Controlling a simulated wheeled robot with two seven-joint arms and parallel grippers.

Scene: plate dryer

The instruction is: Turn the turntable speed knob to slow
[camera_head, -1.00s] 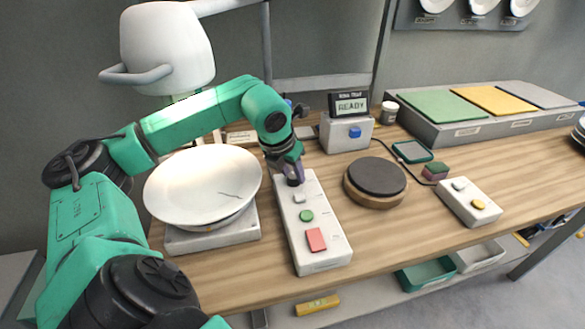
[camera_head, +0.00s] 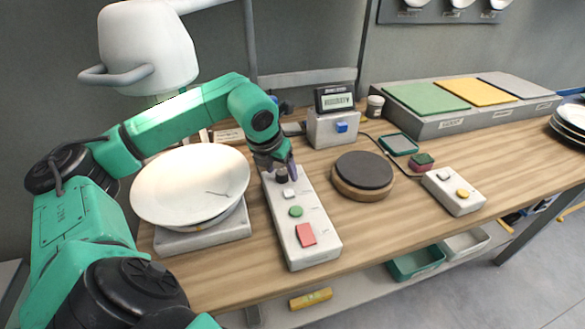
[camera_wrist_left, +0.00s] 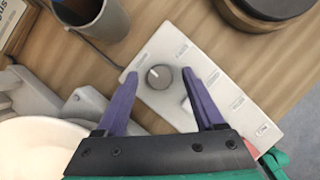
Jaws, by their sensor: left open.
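The dark round speed knob (camera_head: 281,175) stands at the far end of the long white control panel (camera_head: 318,254). It also shows in the left wrist view (camera_wrist_left: 160,78), where its white pointer mark faces the upper left; the labels around it are too small to read. My left gripper (camera_head: 280,168) is over that end of the panel. In the left wrist view the purple fingers of my gripper (camera_wrist_left: 160,74) are spread on both sides of the knob, with gaps visible between fingers and knob. My right gripper is not in view.
Nearer on the panel are a light switch (camera_head: 289,193), a green button (camera_head: 295,211) and a red button (camera_head: 306,235). A white dish (camera_head: 180,180) stands close left. A dark round disc (camera_head: 365,168) is to the right. A display box (camera_head: 325,130) stands behind.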

